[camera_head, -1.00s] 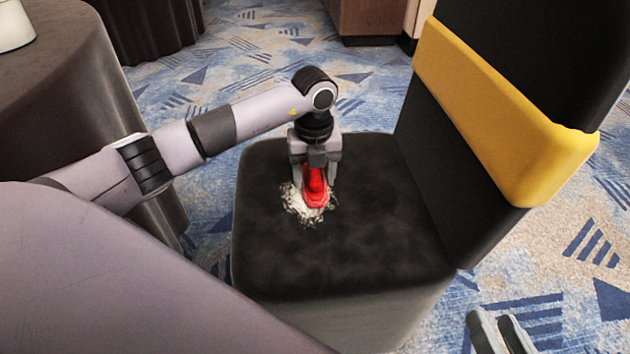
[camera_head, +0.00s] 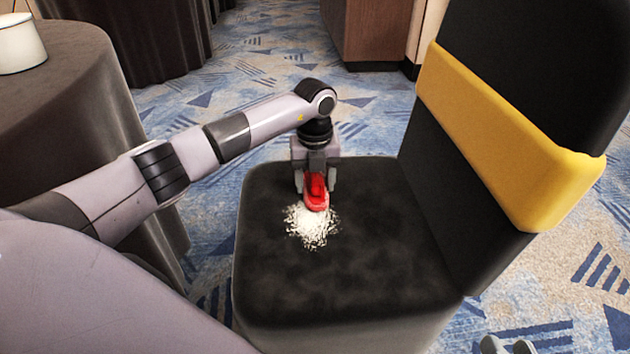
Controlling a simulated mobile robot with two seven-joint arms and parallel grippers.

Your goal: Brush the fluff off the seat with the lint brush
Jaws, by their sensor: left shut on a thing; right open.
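My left gripper (camera_head: 316,186) is shut on the red lint brush (camera_head: 318,197) and points down over the black chair seat (camera_head: 290,284). White fluff (camera_head: 312,229) lies in one patch on the seat, just in front of and under the brush. The brush's lower end overlaps the far edge of the patch; I cannot tell whether it touches the seat. My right gripper (camera_head: 507,347) is open at the bottom edge of the view, right of the seat, with only its fingertips showing.
The black chair back with a yellow band (camera_head: 505,145) rises along the seat's right side. A dark-clothed round table (camera_head: 70,90) with a white pot (camera_head: 21,43) stands at the left. Patterned carpet (camera_head: 590,285) lies around the chair.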

